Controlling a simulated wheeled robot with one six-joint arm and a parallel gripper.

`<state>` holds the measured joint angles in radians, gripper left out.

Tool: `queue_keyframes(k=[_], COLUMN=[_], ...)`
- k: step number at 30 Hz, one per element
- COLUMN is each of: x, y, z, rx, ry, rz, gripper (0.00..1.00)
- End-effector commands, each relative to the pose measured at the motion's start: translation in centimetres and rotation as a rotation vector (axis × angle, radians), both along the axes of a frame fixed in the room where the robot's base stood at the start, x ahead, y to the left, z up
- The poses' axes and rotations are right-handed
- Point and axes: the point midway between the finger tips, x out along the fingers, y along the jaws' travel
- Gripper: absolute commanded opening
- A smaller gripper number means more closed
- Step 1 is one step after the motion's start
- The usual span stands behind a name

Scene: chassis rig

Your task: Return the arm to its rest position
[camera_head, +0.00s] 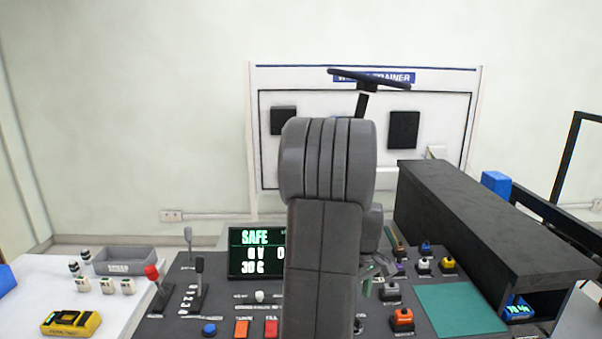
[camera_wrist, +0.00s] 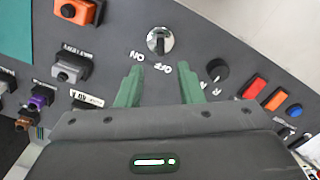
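My gripper (camera_wrist: 160,70) shows in the wrist view as two green fingers standing apart with nothing between them. It is open above the dark control panel (camera_wrist: 115,20). A round silver rotary switch (camera_wrist: 159,41) with ON and OFF labels lies just beyond the fingertips. In the head view my grey arm rises through the middle of the picture, bent over the panel. It hides most of the gripper and part of the panel there.
A screen (camera_head: 256,252) reading SAFE stands left of my arm. Levers, including a red-topped lever (camera_head: 153,275), rise at the left. A black box-like shelf (camera_head: 480,215) stands at the right. A grey bin (camera_head: 128,262) and yellow meter (camera_head: 71,322) sit on the white table.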

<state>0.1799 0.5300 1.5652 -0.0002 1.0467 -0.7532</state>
Motion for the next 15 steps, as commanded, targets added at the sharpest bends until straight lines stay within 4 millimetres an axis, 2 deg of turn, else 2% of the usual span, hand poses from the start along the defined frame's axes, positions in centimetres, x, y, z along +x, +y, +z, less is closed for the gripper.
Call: queue_keyframes(k=[3,12,13,15], x=[-0.1,-0.1,-0.1,0.0], y=[0.0,0.0,0.0,0.0], z=[-2.5,-8.5,-9.0,-8.8], rx=[0.001,0.001,0.001,0.0], ry=[0.006,0.004,0.004,0.0], rz=[0.0,-0.001,-0.001,-0.05], gripper=[0.34,0.34,0.34,0.34])
